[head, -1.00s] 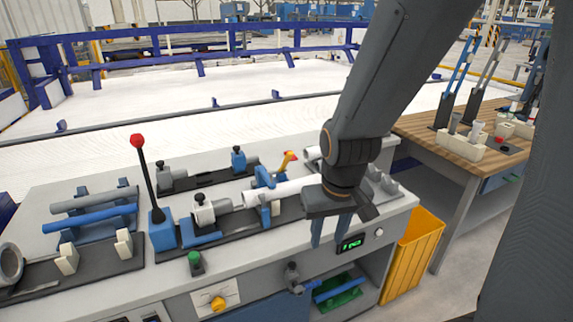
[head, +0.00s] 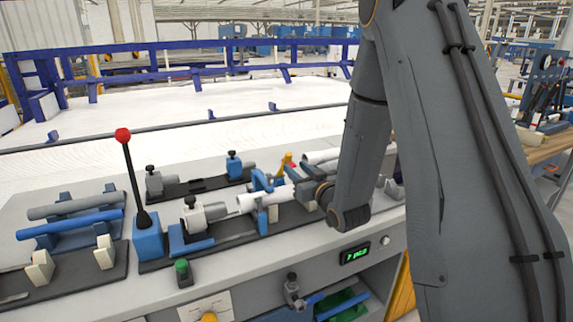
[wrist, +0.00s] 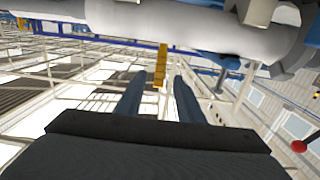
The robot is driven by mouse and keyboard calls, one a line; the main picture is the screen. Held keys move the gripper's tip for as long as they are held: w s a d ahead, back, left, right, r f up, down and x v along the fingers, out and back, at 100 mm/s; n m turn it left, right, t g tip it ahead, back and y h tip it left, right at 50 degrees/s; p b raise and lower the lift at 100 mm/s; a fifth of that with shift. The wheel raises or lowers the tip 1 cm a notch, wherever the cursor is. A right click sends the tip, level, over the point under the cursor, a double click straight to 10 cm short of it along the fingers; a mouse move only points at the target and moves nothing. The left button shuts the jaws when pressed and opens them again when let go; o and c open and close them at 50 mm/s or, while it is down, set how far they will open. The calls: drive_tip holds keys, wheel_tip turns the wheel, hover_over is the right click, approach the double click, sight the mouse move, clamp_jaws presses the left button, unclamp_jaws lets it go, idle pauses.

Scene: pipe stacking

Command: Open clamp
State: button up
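The clamp (head: 259,180) is a blue frame around a white pipe (head: 247,203) on the workbench. In the wrist view the yellow handle (wrist: 161,65) stands upright ahead of the gap between my fingertips. My gripper (wrist: 159,75) is open and empty, with two blue fingers apart. In the head view my gripper lies low beside the clamp, partly hidden by my arm, so exact contact cannot be told. The pipe (wrist: 225,35) crosses the top of the wrist view.
A black lever with a red knob (head: 123,135) stands on a blue base left of the clamp. A green button (head: 183,272) is at the bench front. A rack with a grey and a blue pipe (head: 70,222) is at left. My arm hides the right side.

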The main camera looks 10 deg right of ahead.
sight(288, 160)
drive_tip(key=shift+w+r, duration=0.15)
drive_tip(key=shift+w, duration=0.15)
drive_tip(key=p+x, duration=0.1)
drive_tip(key=x, duration=0.6)
drive_tip(key=shift+w+a+r+p, duration=0.1)
drive_tip(key=shift+w+a+p, duration=0.05)
drive_tip(key=shift+p, duration=0.15)
clamp_jaws()
